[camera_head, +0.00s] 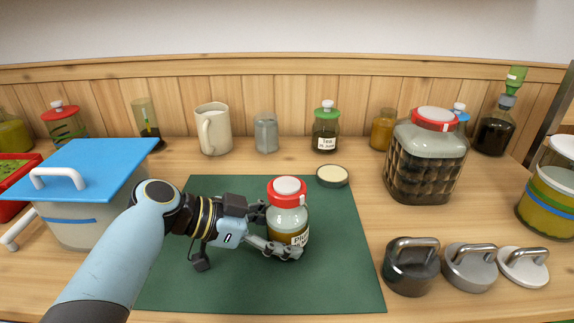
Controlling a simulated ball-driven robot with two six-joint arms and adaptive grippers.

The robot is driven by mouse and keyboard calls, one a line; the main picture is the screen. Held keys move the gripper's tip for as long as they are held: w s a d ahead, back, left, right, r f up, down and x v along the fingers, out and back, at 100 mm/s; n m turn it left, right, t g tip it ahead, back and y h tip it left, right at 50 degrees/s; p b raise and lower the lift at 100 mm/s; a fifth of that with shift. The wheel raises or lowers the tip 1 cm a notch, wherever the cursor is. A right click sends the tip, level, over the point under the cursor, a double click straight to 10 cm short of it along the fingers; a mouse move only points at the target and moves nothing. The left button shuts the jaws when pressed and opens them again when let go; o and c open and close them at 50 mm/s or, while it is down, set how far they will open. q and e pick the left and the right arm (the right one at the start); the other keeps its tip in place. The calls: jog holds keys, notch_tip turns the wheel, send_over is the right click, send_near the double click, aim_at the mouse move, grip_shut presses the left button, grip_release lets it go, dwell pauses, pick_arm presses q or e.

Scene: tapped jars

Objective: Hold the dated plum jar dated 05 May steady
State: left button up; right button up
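A glass jar (289,222) with a red and white lid stands upright on the green mat (340,285). Its label starts with "Plu"; the rest and any date are hidden or too small to read. My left gripper (275,230) reaches it from the left, low down. One finger passes across the front of the jar near its base, the other goes behind its left side. I cannot tell whether both fingers press on the glass. My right gripper is not in view.
A big red-lidded jar (428,160) and several handled weights (412,268) stand to the right. A blue-lidded box (85,170) is at left. Jars and a jug (213,130) line the back. The mat's right front is clear.

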pick_arm(q)
jog(key=o, duration=1)
jog(key=shift+c, duration=0.2)
jog(key=shift+a, duration=0.1)
